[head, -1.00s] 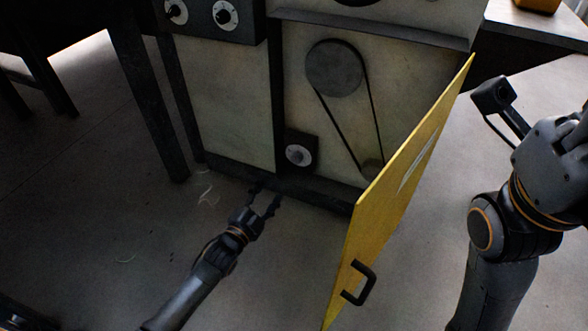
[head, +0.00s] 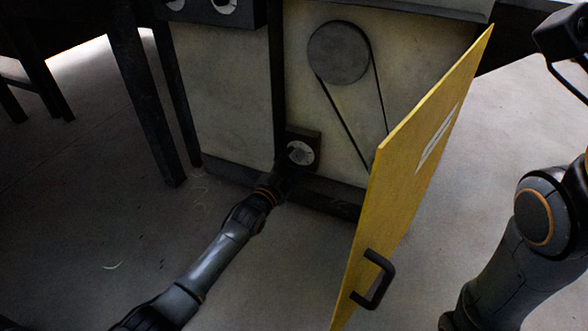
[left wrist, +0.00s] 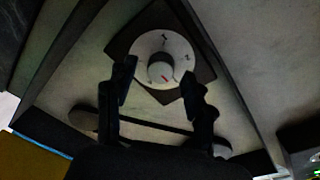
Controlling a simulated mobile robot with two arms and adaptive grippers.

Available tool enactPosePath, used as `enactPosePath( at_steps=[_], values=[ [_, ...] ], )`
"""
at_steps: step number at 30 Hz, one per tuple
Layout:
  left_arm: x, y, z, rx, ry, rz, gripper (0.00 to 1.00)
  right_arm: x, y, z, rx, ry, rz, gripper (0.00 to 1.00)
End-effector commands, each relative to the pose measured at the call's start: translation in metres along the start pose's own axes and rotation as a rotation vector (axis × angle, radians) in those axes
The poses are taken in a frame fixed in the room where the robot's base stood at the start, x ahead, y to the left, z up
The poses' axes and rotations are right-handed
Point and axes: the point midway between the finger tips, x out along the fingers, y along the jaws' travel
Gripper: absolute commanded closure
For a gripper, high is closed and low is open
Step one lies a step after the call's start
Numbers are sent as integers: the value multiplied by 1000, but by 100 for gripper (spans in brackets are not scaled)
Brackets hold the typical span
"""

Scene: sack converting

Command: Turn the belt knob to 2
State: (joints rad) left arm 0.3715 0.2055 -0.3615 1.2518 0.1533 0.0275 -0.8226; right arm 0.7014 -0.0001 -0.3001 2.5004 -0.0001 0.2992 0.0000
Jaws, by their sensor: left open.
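The belt knob (left wrist: 161,68) is a small grey cap on a round white dial with a dark square plate. In the head view the dial (head: 301,152) sits low on the machine, partly hidden by my gripper. My left gripper (head: 287,168) is open in front of it. In the left wrist view its fingers (left wrist: 160,82) stand on either side of the knob; I cannot tell whether they touch it.
A yellow door (head: 420,150) with a black handle (head: 374,280) stands open right of the knob. A belt pulley (head: 339,52) is above on the machine panel. My right arm is at the right edge. Floor left of the door is clear.

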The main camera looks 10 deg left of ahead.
Motion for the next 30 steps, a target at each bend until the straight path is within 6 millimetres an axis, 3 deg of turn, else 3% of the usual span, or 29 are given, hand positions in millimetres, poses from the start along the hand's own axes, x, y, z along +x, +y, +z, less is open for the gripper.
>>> enactPosePath(
  at_steps=[12, 20, 30],
  values=[
    [8, -1, 0, 0, 0, 0, 47, -5, -1, -2, 0, 1, -1, 60],
    [8, -1, 0, 0, 0, 0, 100, -5, -1, -2, 0, 1, -1, 60],
    [8, -1, -1, -39, 1, -2, 100, -1, 0, 0, 0, 1, -1, 60]
  ],
)
